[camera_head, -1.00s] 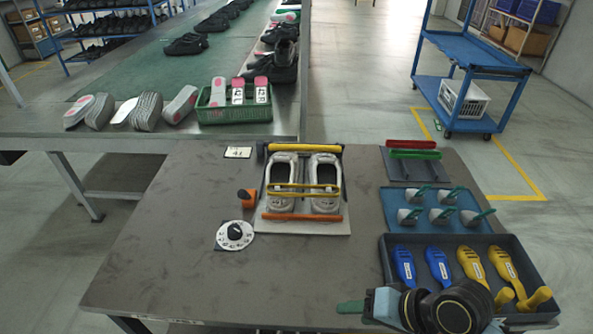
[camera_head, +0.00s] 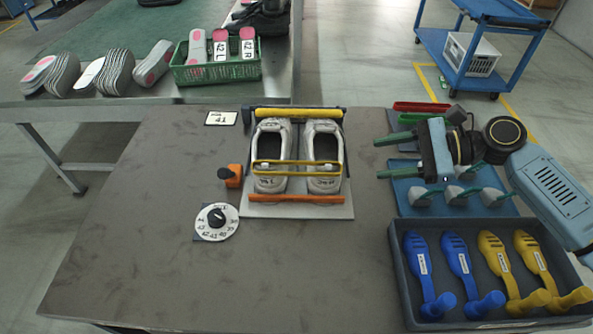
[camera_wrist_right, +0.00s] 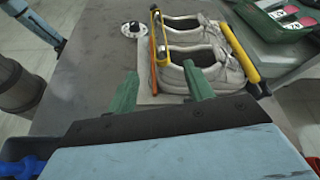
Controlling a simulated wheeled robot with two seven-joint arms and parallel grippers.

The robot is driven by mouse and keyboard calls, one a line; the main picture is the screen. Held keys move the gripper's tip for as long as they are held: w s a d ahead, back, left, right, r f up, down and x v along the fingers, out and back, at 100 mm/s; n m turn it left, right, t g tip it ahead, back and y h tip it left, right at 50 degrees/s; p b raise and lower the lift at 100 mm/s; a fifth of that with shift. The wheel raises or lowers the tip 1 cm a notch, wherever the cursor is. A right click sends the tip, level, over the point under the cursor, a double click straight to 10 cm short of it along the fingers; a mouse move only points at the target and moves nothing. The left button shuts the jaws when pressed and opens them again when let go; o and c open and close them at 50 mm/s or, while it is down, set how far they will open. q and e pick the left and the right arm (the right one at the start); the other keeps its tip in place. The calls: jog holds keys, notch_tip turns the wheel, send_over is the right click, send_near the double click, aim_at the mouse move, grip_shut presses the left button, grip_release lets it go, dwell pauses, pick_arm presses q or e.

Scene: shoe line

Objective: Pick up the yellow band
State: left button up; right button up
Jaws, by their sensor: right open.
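The shoes stand side by side on a grey plate (camera_head: 340,210). The band also shows in the right wrist view (camera_wrist_right: 158,40), between the orange bar (camera_wrist_right: 152,70) and the shoes. My right gripper (camera_head: 383,157) is open and empty, with green fingers pointing left. It is apart from the band, to its right. In the right wrist view its fingertips (camera_wrist_right: 160,72) frame the shoes and band beyond. My left gripper is not in view.
A thick yellow roller (camera_head: 299,113) lies behind the shoes. A dial (camera_head: 215,220) and an orange part (camera_head: 233,176) are left of them. A dark tray (camera_head: 400,300) with blue and yellow tools is front right. A red bar (camera_head: 420,107) is behind my gripper. The table's front left is clear.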

aim_at(330, 166)
jog(key=b+x, duration=0.1)
jog(key=x, duration=0.7)
jog(key=shift+a+f, duration=0.1)
jog(key=shift+f, duration=0.05)
jog(key=shift+b+x, duration=0.6)
jog(key=shift+x, duration=2)
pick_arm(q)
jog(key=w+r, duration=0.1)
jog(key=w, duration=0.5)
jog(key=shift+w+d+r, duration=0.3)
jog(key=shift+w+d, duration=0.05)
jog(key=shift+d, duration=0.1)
pick_arm(e)
jog(key=shift+s, duration=0.1)
jog(key=c, duration=1.1)
